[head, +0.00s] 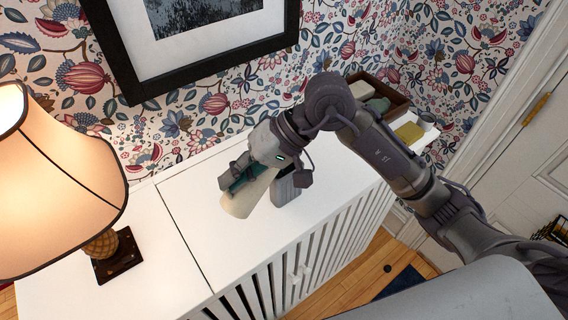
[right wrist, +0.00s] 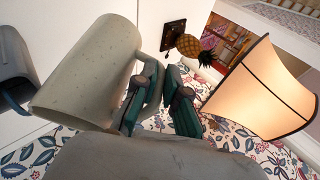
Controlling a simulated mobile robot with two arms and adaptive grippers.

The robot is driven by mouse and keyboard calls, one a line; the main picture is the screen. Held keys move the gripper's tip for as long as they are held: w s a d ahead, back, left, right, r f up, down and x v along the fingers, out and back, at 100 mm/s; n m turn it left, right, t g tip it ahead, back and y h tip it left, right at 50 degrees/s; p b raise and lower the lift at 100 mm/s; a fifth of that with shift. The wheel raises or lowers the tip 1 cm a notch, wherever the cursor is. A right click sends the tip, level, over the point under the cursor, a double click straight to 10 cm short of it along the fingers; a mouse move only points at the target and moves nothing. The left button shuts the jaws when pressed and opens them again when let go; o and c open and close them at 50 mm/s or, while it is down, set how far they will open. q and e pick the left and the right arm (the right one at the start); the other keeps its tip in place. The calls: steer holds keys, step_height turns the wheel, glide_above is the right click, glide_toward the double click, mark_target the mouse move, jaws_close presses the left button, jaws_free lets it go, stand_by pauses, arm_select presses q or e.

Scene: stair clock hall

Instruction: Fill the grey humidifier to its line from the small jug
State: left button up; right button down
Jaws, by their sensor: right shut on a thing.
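The small jug (head: 248,196) is a cream, slightly speckled vessel, held tilted over the white cabinet top. My right gripper (head: 241,176) is shut on it; its teal finger pads show beside the jug's wall. The jug (right wrist: 85,72) looms large in the right wrist view, with the gripper (right wrist: 160,100) at its side; the gripped part is mostly hidden. The grey humidifier (head: 287,187) stands just right of the jug, partly hidden by my gripper and arm. A grey body (right wrist: 14,75) at the left of the wrist view looks like it. Its fill line and the water cannot be made out.
A lit lamp (head: 58,185) stands on the cabinet's left end (head: 165,275). A framed picture hangs close behind. The cabinet's front middle is clear.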

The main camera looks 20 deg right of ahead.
steer(key=shift+d+r+y+p, duration=0.15)
steer(key=shift+r+y+p, duration=0.25)
steer(key=shift+r+p, duration=0.1)
steer(key=shift+w+f+b, duration=0.1)
steer(key=shift+b, duration=0.2)
steer(key=shift+d+b, duration=0.15)
steer(key=shift+b, duration=0.15)
steer(key=shift+r, duration=0.2)
steer(key=shift+y+b, duration=0.3)
steer(key=shift+w+d+r, duration=0.1)
steer(key=shift+r, duration=0.05)
steer(key=shift+r, duration=0.1)
steer(key=shift+w+d+r+g+y+b, duration=0.15)
steer(key=shift+g+y+b, duration=0.15)
steer(key=shift+b, duration=0.45)
